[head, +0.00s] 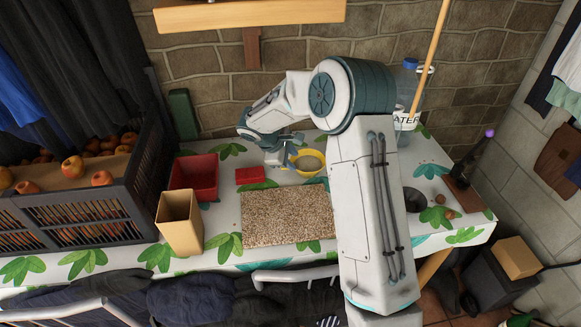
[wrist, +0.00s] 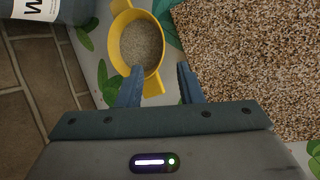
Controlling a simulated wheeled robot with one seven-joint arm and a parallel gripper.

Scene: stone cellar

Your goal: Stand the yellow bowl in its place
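The yellow bowl (head: 311,153) stands upright on the leaf-patterned table, just behind the speckled brown mat. In the wrist view the bowl (wrist: 121,48) shows two side handles and a speckled grey-brown inside. My gripper (wrist: 161,75) is open, its two fingers apart at the bowl's near handle. That handle lies between the fingers, closer to the left one; I cannot tell whether they touch. In the head view my gripper (head: 284,162) is at the bowl's left side, partly hidden by its own wrist. No marked place for the bowl is clear to me.
The speckled mat (head: 285,217) lies in front. A red block (head: 250,175), a red bin (head: 194,177) and a tan box (head: 180,222) stand to the left, beside a black crate (head: 80,205) of fruit. A water bottle (head: 408,95) and a dark cup (head: 413,200) are to the right.

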